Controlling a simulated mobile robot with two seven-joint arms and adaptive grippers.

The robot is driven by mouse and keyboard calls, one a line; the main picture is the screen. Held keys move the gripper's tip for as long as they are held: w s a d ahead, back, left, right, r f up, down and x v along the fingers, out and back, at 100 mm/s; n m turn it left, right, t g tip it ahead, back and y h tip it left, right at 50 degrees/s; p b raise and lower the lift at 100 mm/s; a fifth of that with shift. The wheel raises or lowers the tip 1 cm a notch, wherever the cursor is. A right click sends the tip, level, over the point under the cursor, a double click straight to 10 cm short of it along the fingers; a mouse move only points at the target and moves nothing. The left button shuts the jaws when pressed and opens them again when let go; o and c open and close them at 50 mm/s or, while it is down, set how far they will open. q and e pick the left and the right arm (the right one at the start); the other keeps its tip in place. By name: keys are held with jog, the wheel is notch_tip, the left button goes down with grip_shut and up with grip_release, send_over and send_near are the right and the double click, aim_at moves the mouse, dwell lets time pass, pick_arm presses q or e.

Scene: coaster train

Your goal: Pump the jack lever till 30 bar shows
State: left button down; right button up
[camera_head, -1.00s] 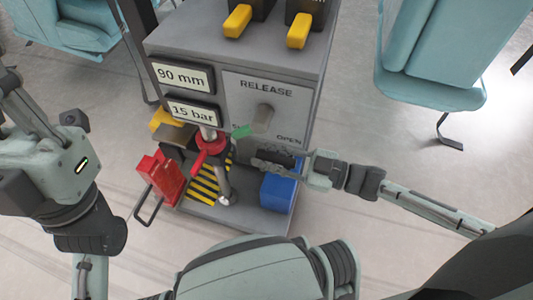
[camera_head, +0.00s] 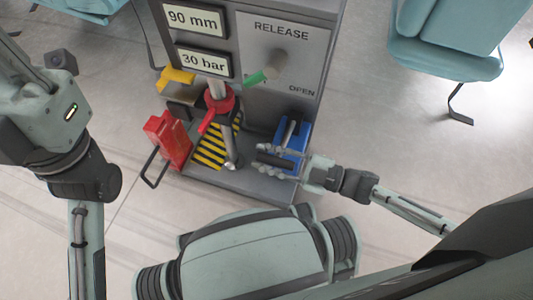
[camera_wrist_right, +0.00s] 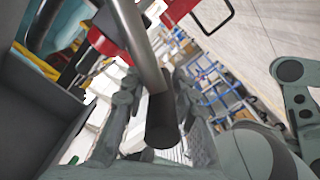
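The grey jack unit (camera_head: 247,108) carries two displays. The lower pressure display (camera_head: 204,65) reads 30 bar. The jack lever is a steel rod (camera_head: 288,132) with a dark cylindrical grip (camera_head: 276,160), in front of a blue block (camera_head: 297,142). In the right wrist view, the lever grip (camera_wrist_right: 162,122) lies between the fingers of my right gripper (camera_wrist_right: 157,95). That right gripper (camera_head: 272,162) appears closed around the grip, low at the unit's right side. The left arm is at the left, its fingers out of view.
A release knob (camera_head: 279,64) with a green pointer (camera_head: 255,77) is on the panel; the pointer is turned away from OPEN. The upper display (camera_head: 193,20) reads 90 mm. A red collar (camera_head: 220,98), red block (camera_head: 168,138) and striped plate (camera_head: 211,150) stand left. Teal seats (camera_head: 455,40) are behind.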

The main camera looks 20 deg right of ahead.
jog(key=shift+o, duration=1.3)
jog(key=shift+r, duration=0.2)
notch_tip(320, 180, up, 10)
jog(key=shift+f, duration=0.1)
dwell(0.5)
dwell(0.6)
